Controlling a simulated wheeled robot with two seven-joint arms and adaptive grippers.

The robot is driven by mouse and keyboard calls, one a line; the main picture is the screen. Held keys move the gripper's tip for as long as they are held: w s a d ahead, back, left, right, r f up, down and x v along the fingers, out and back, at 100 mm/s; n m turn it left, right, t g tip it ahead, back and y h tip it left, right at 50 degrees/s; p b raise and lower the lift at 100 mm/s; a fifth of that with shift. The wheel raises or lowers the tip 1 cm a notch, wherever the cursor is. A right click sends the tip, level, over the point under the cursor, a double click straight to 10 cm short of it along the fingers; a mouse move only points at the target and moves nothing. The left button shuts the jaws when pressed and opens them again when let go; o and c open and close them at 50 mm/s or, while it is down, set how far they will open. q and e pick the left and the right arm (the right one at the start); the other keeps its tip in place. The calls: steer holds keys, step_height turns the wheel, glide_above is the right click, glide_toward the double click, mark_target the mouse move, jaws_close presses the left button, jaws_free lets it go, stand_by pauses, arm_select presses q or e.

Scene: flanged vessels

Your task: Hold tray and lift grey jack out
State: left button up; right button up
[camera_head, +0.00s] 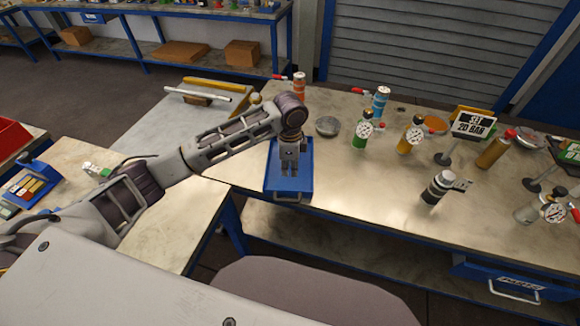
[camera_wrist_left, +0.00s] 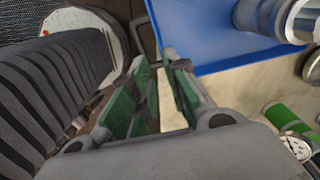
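A blue tray (camera_head: 304,181) with a metal handle lies on the near left part of the long workbench. Its blue surface (camera_wrist_left: 215,30) fills the top of the left wrist view. A silver-grey cylindrical object (camera_wrist_left: 278,18), possibly the grey jack, shows at the tray's right side there and is cut off by the frame. My left gripper (camera_head: 289,172) points down over the tray in the head view and hides part of it. In the left wrist view its green-padded fingers (camera_wrist_left: 158,68) are apart with nothing between them, beside the tray's edge. My right gripper is not in view.
Right of the tray stand a green gauge bottle (camera_head: 361,136), a yellow gauge bottle (camera_head: 408,140), a silver dish (camera_head: 327,126) and a black-and-grey vessel (camera_head: 437,188). The bench surface just right of the tray is clear.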

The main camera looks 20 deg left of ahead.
mark_target(290, 191)
arm_select(q)
steer(key=shift+f, duration=0.1)
steer(key=shift+f+p, duration=0.35)
steer(key=shift+f, duration=6.45)
jaws_close()
